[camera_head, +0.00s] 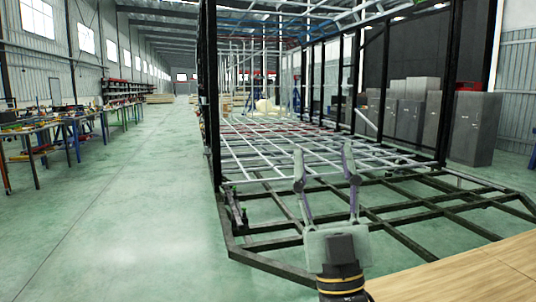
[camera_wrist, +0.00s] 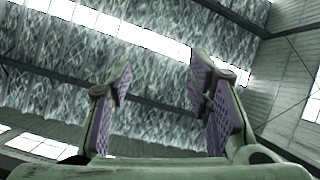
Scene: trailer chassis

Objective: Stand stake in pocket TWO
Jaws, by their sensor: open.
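My gripper (camera_head: 323,165) points upward in front of the dark trailer chassis (camera_head: 265,265). Its two fingers stand wide apart, with nothing between them. In the wrist view my gripper (camera_wrist: 160,75) also shows open and empty, with purple ridged pads against the roof. Small fittings (camera_head: 237,212) sit on the chassis's left rail; I cannot tell whether they are pockets. I cannot make out a loose stake or which pocket is TWO. My gripper covers part of the chassis's front.
A bare wooden top (camera_head: 465,275) fills the lower right corner. Tall black posts (camera_head: 449,85) rise from the chassis. Grey cabinets (camera_head: 473,128) stand at the right. Cluttered workbenches (camera_head: 60,125) line the left. The green floor (camera_head: 130,220) between is clear.

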